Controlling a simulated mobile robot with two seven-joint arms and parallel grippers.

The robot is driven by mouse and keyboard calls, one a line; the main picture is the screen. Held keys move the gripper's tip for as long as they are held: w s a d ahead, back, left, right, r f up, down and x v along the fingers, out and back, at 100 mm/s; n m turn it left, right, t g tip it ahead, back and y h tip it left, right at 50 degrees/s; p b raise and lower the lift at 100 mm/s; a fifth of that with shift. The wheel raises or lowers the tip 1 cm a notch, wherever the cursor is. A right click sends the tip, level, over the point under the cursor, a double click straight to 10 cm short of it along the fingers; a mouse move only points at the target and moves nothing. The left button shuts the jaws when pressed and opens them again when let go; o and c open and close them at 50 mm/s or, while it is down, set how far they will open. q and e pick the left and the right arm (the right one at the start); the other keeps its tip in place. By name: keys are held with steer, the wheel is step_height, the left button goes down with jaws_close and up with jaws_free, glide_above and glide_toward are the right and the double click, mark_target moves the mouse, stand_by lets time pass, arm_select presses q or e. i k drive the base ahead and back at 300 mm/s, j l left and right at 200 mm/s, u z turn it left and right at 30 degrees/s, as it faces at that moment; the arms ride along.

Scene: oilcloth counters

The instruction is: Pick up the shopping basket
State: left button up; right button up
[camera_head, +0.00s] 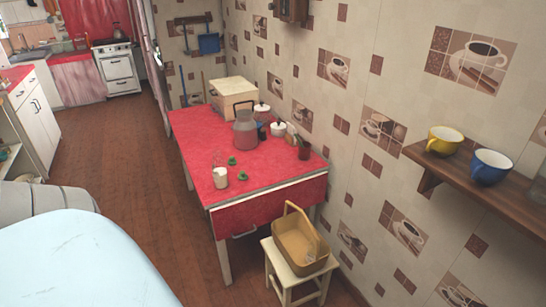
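The shopping basket (296,253) is tan-brown with an arched handle over its top. It sits on a small cream stool (288,283) at the lower middle of the head view, in front of the red table's near end and beside the tiled wall. Neither of my grippers shows in the head view.
A red-topped table (190,138) holds a wooden box (231,93), a jug (245,133), a glass (220,178) and small pots. A wall shelf (475,186) with yellow and blue mugs juts out at right. A light-blue surface (75,262) fills the lower left. Brown floor (125,165) is open left of the table.

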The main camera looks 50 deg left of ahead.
mark_target(292, 233)
steer(key=u, duration=1.2)
